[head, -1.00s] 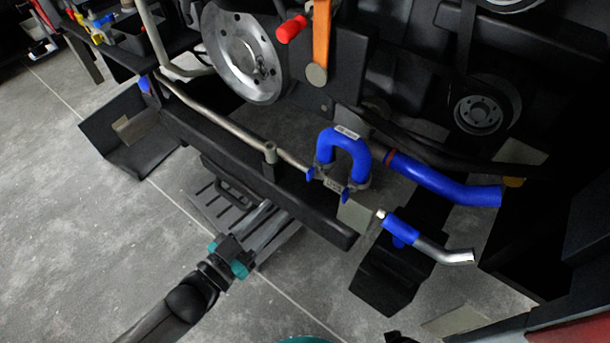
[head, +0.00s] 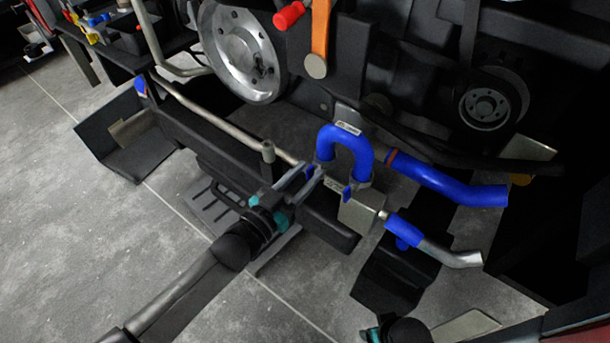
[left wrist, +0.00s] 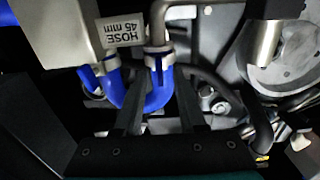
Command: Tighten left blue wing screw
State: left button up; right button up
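The blue U-shaped hose (head: 345,140) stands on two clamped pipe ends. The left blue wing screw (head: 310,170) is at the hose's left foot, partly hidden by my left gripper. The right blue wing screw (head: 347,194) is at the other foot. My left gripper (head: 312,174) is open, its two fingers apart and its tips close to the left wing screw; I cannot tell whether they touch it. In the left wrist view the fingers reach toward the hose (left wrist: 155,98) and a metal clamp (left wrist: 158,62). My right gripper (head: 385,332) shows only partly at the bottom edge.
A metal pipe (head: 215,121) runs along a black beam, with an upright stub (head: 268,152) just left of my left gripper. A grey box (head: 360,213) and a blue-sleeved pipe (head: 412,236) lie to the right. The floor at the left is open.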

pick_arm(q)
jog(key=shift+w, duration=0.1)
jog(key=shift+c, duration=0.2)
grip_shut()
dwell(0.4)
